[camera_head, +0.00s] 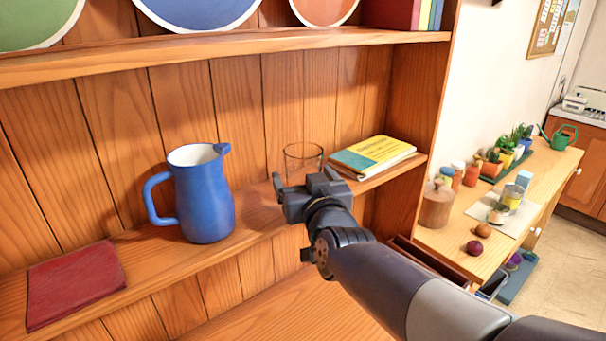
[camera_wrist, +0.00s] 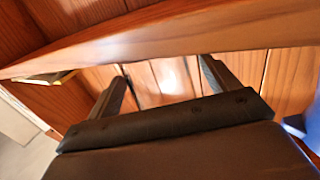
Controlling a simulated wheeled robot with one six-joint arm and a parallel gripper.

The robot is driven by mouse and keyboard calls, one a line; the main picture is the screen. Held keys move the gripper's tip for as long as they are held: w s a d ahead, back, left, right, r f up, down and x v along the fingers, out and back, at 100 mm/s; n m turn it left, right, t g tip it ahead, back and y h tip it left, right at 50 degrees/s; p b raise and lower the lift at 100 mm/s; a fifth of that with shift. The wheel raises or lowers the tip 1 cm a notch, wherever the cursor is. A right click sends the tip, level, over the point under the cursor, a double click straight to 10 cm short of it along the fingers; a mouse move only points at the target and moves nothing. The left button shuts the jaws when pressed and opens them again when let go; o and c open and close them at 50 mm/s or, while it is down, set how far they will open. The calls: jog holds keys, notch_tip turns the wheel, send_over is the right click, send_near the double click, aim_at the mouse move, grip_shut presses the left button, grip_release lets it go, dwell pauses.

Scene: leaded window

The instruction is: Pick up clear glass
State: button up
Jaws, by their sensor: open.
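The clear glass (camera_head: 303,157) stands on the wooden shelf between the blue jug and the yellow-and-teal book. Its rim and upper part show in the head view; its lower part is hidden behind my gripper (camera_head: 306,183). My gripper is open and empty, in front of the glass, with its fingers spread to either side. In the wrist view, the two fingers (camera_wrist: 162,82) are apart below the shelf edge in the picture. A faint, blurred shape shows between them, but I cannot tell whether it is the glass.
The blue jug (camera_head: 205,195) stands left of the glass, and the book (camera_head: 372,156) lies to its right. A red book (camera_head: 75,283) lies at the far left. An upper shelf (camera_head: 230,46) runs above. A side counter (camera_head: 470,240) holds pots and plants.

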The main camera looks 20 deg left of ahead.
jog(key=shift+w+a, duration=0.3)
jog(key=shift+w, duration=0.15)
jog(key=shift+c, duration=0.3)
jog(key=c, duration=1.1)
